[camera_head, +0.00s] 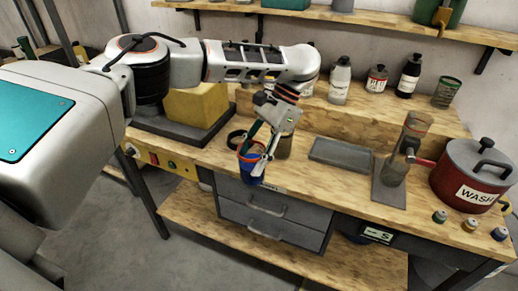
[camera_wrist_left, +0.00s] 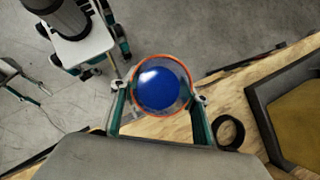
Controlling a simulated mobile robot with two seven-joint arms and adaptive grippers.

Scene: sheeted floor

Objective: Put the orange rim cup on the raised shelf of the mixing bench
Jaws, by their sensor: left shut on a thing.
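The orange rim cup (camera_head: 249,171) has a blue body and an orange rim. My left gripper (camera_head: 257,155) is shut on it, in front of the bench's front edge, at about worktop height in the head view. In the left wrist view the cup (camera_wrist_left: 160,88) is seen from above, its round orange rim between the two fingers (camera_wrist_left: 160,103) and blue inside. The mixing bench (camera_head: 320,185) has a wooden top, and its raised shelf (camera_head: 310,108) runs along the back. My right gripper is not in view.
Bottles, including a white one (camera_head: 340,80), stand on the raised shelf. A grey tray (camera_head: 341,154), a mixer (camera_head: 397,160) and a red pot (camera_head: 475,176) are on the worktop. A black ring (camera_wrist_left: 228,132) lies near the cup. A yellow block (camera_head: 197,105) stands left.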

